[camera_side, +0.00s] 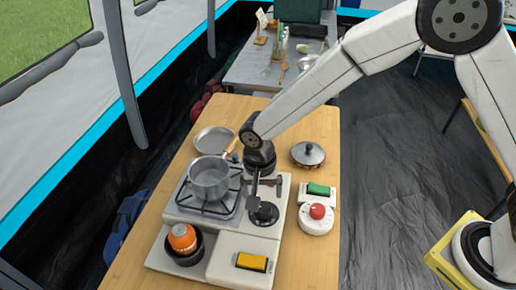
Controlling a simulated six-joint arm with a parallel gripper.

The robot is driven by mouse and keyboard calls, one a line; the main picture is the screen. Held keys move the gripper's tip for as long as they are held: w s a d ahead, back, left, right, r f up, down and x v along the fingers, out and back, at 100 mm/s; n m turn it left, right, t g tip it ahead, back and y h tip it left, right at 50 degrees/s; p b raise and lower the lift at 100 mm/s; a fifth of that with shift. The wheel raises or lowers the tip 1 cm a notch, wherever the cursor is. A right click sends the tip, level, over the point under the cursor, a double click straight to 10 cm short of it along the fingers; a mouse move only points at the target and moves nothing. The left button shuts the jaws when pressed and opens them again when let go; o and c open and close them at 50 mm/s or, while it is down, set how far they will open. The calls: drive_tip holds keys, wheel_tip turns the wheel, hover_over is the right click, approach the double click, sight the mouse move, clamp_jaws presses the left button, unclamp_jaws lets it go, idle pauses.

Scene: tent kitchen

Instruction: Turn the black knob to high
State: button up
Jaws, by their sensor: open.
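The black knob (264,213) sits on the right part of the white stove (188,214). My gripper (254,197) hangs over the stove, pointing down, with its fingers just above and to the left of the knob in the picture. The jaws are open and seem to hold nothing. Whether a fingertip touches the knob, I cannot tell. A grey saucepan (209,180) stands on the burner grate, left of my gripper. Any marking for high is too small to read.
A green switch (318,190) and a red button (317,211) sit right of the stove. A lidded pan (307,154) and a plate (214,139) lie behind. The table's front right is clear.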

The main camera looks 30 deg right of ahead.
sight(263, 208)
drive_tip(key=shift+s+d+f, duration=0.1)
drive_tip(key=shift+f, duration=1.55)
drive_tip(key=shift+d+f, duration=0.1)
drive_tip(key=shift+f, duration=1.55)
drive_tip(key=shift+c, duration=0.2)
drive_tip(key=c, duration=1.2)
drive_tip(key=shift+c, duration=0.2)
drive_tip(key=shift+n, duration=0.5)
drive_tip(key=n, duration=1.2)
drive_tip(key=shift+n+t, duration=0.4)
